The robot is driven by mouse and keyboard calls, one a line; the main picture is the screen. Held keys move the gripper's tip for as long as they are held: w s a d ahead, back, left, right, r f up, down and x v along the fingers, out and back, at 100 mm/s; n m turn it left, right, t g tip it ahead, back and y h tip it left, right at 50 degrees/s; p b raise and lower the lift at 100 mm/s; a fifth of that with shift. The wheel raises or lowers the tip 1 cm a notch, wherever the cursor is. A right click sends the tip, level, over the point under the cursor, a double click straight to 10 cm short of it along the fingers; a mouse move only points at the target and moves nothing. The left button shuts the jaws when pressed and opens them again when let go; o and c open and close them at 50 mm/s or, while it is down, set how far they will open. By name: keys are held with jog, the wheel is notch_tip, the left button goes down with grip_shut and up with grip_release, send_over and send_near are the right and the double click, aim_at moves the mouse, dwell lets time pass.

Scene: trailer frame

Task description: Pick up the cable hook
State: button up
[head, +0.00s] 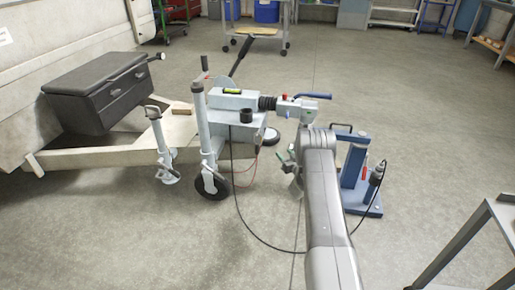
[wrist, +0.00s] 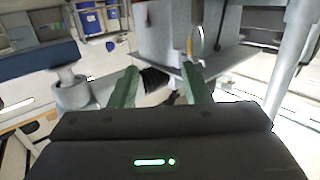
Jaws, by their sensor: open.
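I cannot make out the cable hook for sure in either view. A small yellowish piece (wrist: 190,44) shows beyond my fingertips, against the grey drawbar box, too small to name. My gripper (wrist: 160,82) is open, its two green fingers apart with nothing between them. In the head view my gripper (head: 283,158) is partly hidden by my arm, below the coupling head (head: 298,108) with the blue handle. A black cable (head: 236,185) hangs from the drawbar box (head: 235,112) and loops over the floor towards the blue stand (head: 353,168).
The jockey wheel (head: 212,184) and its post stand left of my gripper. A black toolbox (head: 100,90) sits on the trailer frame (head: 100,158). A grey table frame (head: 470,235) is at the lower right. The front left floor is clear.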

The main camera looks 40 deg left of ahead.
jog(key=n+g+y, duration=0.1)
jog(key=y, duration=0.1)
send_near(258, 149)
jog(key=d+r, duration=0.1)
jog(key=d, duration=0.2)
jog(key=shift+n, duration=0.3)
jog(key=b+x, duration=0.1)
jog(key=x, duration=0.2)
jog(key=b+x, duration=0.1)
jog(key=x, duration=0.1)
jog(key=s+b+x, duration=0.1)
jog(key=x, duration=0.2)
jog(key=shift+a, duration=0.55)
jog(key=b+x, duration=0.1)
jog(key=x, duration=0.1)
jog(key=b+x, duration=0.1)
jog(key=b, duration=0.1)
jog(key=shift+w+a+f, duration=0.3)
jog(key=shift+f, duration=0.1)
jog(key=shift+w+a+r+b, duration=0.1)
jog(key=shift+w+a+b, duration=0.05)
jog(key=shift+a+b, duration=0.2)
jog(key=shift+w+a+r+b, duration=0.15)
jog(key=shift+a+b, duration=0.05)
jog(key=shift+a, duration=0.15)
grip_shut()
